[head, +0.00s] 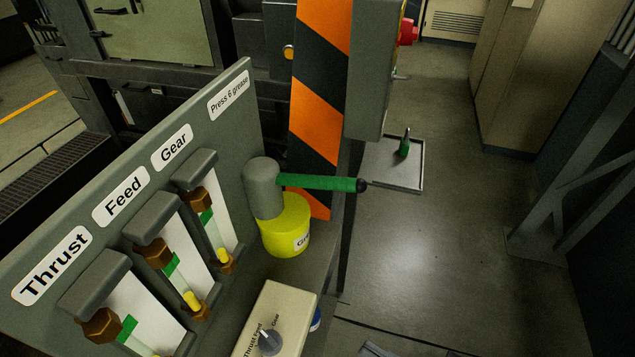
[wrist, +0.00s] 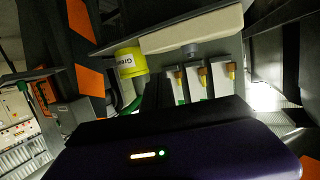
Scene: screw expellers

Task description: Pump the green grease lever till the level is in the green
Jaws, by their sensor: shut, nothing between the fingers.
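The green grease lever (head: 320,182) with a black tip points right, nearly level, from a grey pump head (head: 263,188) on a yellow grease pot (head: 285,230). The pot also shows in the wrist view (wrist: 131,62). Three sight gauges stand left: Thrust (head: 128,328), Feed (head: 172,265) and Gear (head: 207,217). Each has a green band, with yellow below it. A selector knob (head: 270,343) sits on a cream box; its setting is hard to read.
An orange-and-black striped post (head: 318,100) rises behind the lever. A grey box with a red button (head: 408,31) is at its right. The floor at right is clear.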

